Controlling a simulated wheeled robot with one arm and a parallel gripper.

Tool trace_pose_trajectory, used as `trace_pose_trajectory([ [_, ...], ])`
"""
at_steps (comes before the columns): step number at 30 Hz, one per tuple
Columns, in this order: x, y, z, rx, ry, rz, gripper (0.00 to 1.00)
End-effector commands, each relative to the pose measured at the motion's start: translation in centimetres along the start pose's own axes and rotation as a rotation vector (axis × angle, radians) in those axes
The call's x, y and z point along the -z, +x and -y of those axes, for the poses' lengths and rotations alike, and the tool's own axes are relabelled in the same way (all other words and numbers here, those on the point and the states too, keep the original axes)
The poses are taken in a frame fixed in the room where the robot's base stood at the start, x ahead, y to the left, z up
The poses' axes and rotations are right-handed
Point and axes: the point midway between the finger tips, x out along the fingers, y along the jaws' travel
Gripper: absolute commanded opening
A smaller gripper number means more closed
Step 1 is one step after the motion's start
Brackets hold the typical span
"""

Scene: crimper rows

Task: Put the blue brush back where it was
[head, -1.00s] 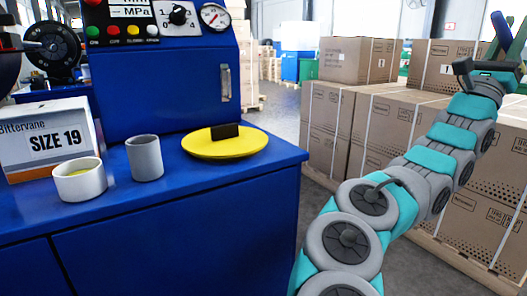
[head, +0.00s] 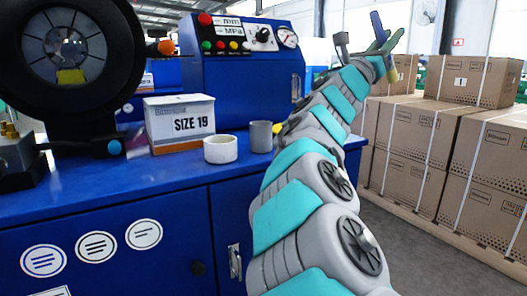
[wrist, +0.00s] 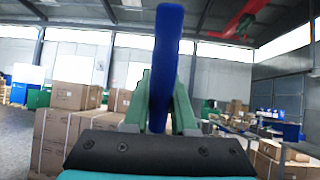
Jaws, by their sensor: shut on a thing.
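The blue brush (wrist: 167,55) stands upright between the green fingers of my gripper (wrist: 160,110) in the wrist view. My gripper (head: 384,48) is shut on it. In the head view the blue brush (head: 377,24) shows above the fingers, high in front of the stacked cartons and right of the blue machine. A small yellow part shows just below the fingers; I cannot tell whether it belongs to the brush. A white cup (head: 220,149) and a grey cup (head: 261,137) stand on the blue bench (head: 165,177), well apart from my gripper.
A large black crimper head (head: 75,60) is at the far left. The blue control machine (head: 240,75) stands behind. Strapped cartons (head: 440,145) fill the right. My arm crosses the bench's right end and hides part of it.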

Motion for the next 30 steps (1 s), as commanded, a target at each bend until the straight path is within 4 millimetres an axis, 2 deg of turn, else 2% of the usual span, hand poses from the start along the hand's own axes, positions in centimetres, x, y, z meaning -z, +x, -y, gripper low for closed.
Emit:
trace_pose_trajectory([
  [1,-0.6,-0.9,-1.8,-0.017,0.022,-0.031,0.00],
  [9,-2.3,-5.2,-9.0,-0.058,0.051,-0.236,0.00],
  [18,-2.8,-10.8,-16.5,-0.165,0.095,-0.440,0.00],
  [25,-3.2,-15.7,-21.4,-0.302,0.137,-0.554,0.00],
  [30,-3.3,-17.6,-23.2,-0.367,0.148,-0.592,0.00],
])
